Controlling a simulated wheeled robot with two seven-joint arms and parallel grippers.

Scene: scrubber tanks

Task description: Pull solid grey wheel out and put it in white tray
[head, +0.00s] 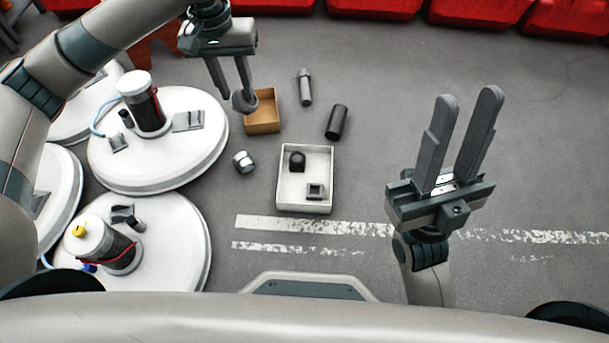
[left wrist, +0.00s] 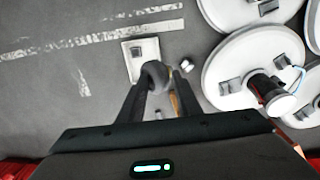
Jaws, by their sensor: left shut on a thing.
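The solid grey wheel (head: 244,103) is between the fingertips of my left gripper (head: 237,95), which is shut on it. They are in the air near the tan box, up and left of the white tray. In the left wrist view the wheel (left wrist: 156,74) shows between the fingers, partly covered by them. The white tray (head: 306,208) lies on the floor at the middle. It holds a dark round piece (head: 297,161) and a grey square piece with an opening (head: 315,191). My right gripper (head: 468,97) is open and empty, right of the tray.
A tan open box (head: 262,127) stands above the tray. A grey cylinder (head: 305,87), a black cylinder (head: 336,122) and a silver-grey piece (head: 243,161) lie loose on the floor. White round tank tops (head: 165,170) fill the left. Red barriers (head: 375,8) line the back.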

